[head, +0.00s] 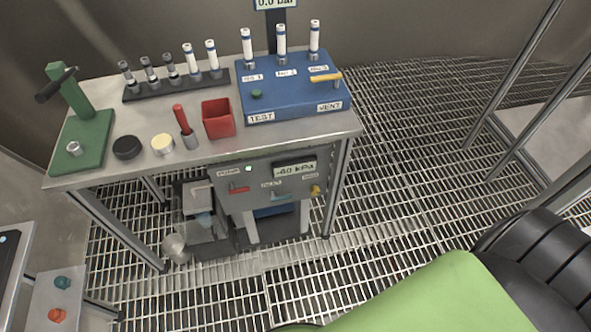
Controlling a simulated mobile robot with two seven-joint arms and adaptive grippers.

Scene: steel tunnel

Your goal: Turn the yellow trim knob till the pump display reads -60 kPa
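The yellow trim knob (315,190) is on the right end of the grey pump panel (258,193), under the table top. The pump display (295,169) sits just above and left of the knob. It shows a negative kPa value; its small digits look like -60 or -40, and I cannot tell which for sure. A small green light (249,169) is lit on the panel, with a red switch (239,189) below it and a teal one (279,196) in the middle. Neither of my grippers is in view, and nothing touches the knob.
The table (290,140) above the panel holds a blue test block (280,103), a red bin (218,118), a green press (80,140) and a dark rack of cylinders (175,88). Grating floor (410,180) is clear right of the table.

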